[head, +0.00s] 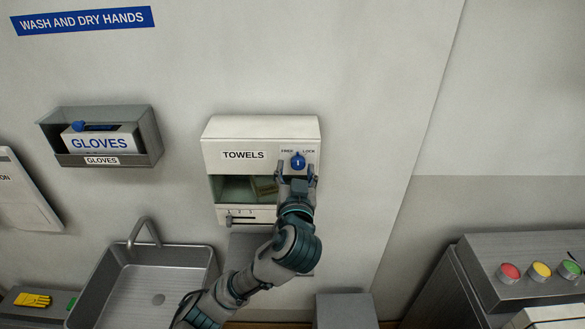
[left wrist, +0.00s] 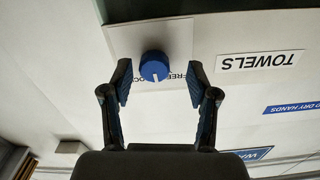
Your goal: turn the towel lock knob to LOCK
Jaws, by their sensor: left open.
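The blue towel lock knob (head: 298,161) is on the upper right front of the white towel dispenser (head: 213,160), below the small words FREE and LOCK. Its white mark points roughly up, between the two words. My left gripper (head: 297,173) is open at the knob, with one finger on each side. In the left wrist view, where the scene is upside down, the knob (left wrist: 154,66) sits between the spread fingers (left wrist: 159,72). Gaps show on both sides, the wider one on the right. The knob partly covers the lettering there. My right gripper is not in view.
The dispenser's opening and a slider marked with numbers (head: 243,220) are below the knob. A glove box holder (head: 150,130) hangs to the left, above a metal sink (head: 190,258). A panel with coloured buttons (head: 540,270) is at the right. The wall right of the dispenser is clear.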

